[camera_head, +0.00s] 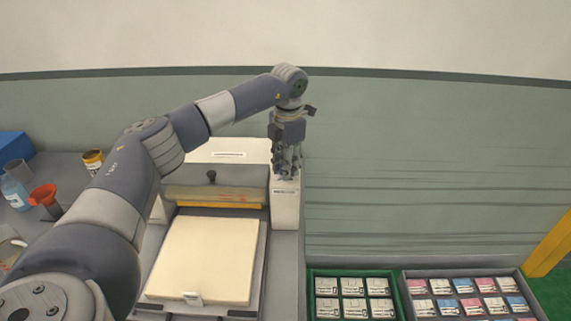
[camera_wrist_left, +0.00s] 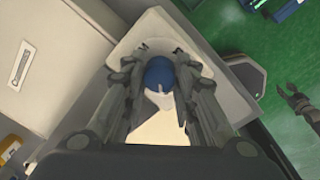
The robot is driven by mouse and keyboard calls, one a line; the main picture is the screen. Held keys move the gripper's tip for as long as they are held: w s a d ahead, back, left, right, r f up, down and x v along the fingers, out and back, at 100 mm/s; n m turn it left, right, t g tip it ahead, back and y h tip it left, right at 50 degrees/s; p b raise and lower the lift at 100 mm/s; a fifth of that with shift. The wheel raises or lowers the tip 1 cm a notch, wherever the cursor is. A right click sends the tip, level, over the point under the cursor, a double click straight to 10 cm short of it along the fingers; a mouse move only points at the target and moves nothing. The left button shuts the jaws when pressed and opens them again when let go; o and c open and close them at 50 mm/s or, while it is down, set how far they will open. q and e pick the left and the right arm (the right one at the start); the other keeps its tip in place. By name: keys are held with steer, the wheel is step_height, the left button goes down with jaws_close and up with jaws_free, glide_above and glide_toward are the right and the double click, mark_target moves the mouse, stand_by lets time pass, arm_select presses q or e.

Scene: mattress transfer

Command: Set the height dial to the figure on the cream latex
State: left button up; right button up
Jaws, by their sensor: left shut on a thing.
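The cream latex slab (camera_head: 207,260) lies flat on the machine's bed, with a small white tag (camera_head: 193,298) at its front edge. The figure on the tag is too small to read. My left gripper (camera_head: 287,172) points down over the pale block at the machine's right side. In the left wrist view, its fingers (camera_wrist_left: 158,80) are shut around the blue height dial (camera_wrist_left: 158,72). The dial's figures and most of its sides are hidden. A small jaw-like part, seemingly my right gripper (camera_wrist_left: 293,100), shows at the right of the left wrist view.
The machine's cross bar (camera_head: 215,188) with a black knob stands behind the slab. A grey crate (camera_head: 405,285) and a green crate (camera_head: 312,290) hold labelled packets at the lower right. A red funnel (camera_head: 44,195), a bottle (camera_head: 14,192) and a tin (camera_head: 93,161) stand at the left.

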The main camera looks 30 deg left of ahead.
arm_select(q)
steer(key=shift+w+r+n, duration=0.1)
steer(key=shift+r+n, duration=0.1)
steer(key=shift+n, duration=0.5)
steer(key=o, duration=1)
steer(key=shift+o, duration=0.2)
steer(key=shift+f, duration=0.1)
step_height(320, 180, up, 12)
steer(key=shift+d, duration=0.2)
